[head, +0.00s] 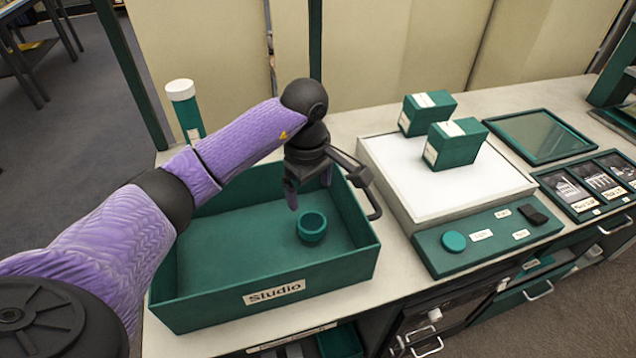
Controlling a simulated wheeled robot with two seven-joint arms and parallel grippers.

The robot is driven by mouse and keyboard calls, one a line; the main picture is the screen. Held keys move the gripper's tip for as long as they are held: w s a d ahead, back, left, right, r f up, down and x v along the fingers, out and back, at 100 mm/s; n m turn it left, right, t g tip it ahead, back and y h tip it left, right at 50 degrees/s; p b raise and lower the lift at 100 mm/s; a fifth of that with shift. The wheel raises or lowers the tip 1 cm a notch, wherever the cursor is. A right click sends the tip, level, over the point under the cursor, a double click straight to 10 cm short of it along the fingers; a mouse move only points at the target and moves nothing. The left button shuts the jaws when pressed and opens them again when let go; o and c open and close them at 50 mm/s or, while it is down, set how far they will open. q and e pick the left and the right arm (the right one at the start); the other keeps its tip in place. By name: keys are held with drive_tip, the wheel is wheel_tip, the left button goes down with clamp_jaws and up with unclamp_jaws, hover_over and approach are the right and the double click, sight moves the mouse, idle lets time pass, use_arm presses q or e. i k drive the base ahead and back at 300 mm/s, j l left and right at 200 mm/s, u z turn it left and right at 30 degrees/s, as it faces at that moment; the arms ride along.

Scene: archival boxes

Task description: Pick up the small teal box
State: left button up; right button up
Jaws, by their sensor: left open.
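Two small teal boxes with white labels sit on the white top of a scale-like stand at the right in the head view. One teal box (428,113) is farther back and left; the other teal box (456,146) is nearer and right. They look alike in size. My left gripper (309,196) is open, pointing down over the teal tray, to the left of both boxes and apart from them. It holds nothing that I can see. My right gripper is not in view.
The teal tray (268,298) labelled Studio holds a small teal cup (312,226). The white stand (487,200) has a teal front panel. A white-capped teal bottle (186,110) stands behind the tray. A flat teal frame (541,136) and picture panels (601,180) lie at the right.

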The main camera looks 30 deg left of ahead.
sight(454, 143)
drive_tip(key=i+l, duration=1.1)
drive_tip(key=l, duration=0.2)
drive_tip(key=l+z, duration=0.05)
